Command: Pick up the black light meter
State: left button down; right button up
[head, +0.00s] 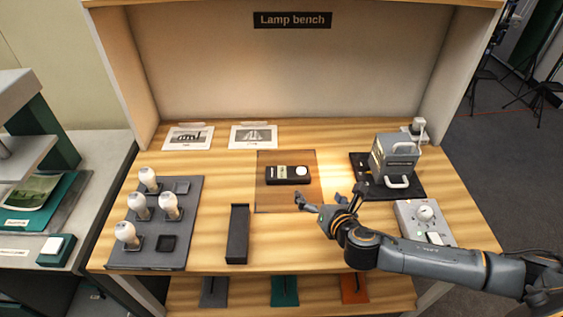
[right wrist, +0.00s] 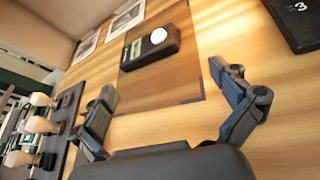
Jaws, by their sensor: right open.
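The black light meter (head: 289,174) lies flat on a brown mat (head: 280,204) in the middle of the lamp bench. It has a round white dome at its right end and a pale display. In the right wrist view the meter (right wrist: 150,50) lies beyond my fingers. My right gripper (head: 330,200) comes in from the right, in front and to the right of the meter, apart from it. Its fingers (right wrist: 165,105) are spread with nothing between them. My left gripper is not in view.
A grey tray with several bulbs (head: 152,252) and a narrow black box (head: 238,234) stand left. A grey lamp housing (head: 393,158) on a black base and a grey dial box (head: 425,222) stand right. Two picture cards (head: 253,136) lie behind.

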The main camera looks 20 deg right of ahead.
jog(key=shift+w+d+r, duration=0.1)
jog(key=shift+w, duration=0.25)
send_near(301, 174)
jog(key=x, duration=0.2)
jog(key=shift+w, duration=0.3)
jog(key=x, duration=0.3)
jog(key=shift+s, duration=0.1)
jog(key=x, duration=0.3)
jog(key=shift+w+d, duration=0.1)
jog(key=shift+w, duration=0.5)
jog(key=shift+f, duration=0.2)
jog(key=c, duration=1.7)
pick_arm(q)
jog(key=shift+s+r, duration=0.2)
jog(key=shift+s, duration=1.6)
pick_arm(e)
jog(key=shift+s+f, duration=0.15)
jog(key=shift+s, duration=0.05)
grip_shut()
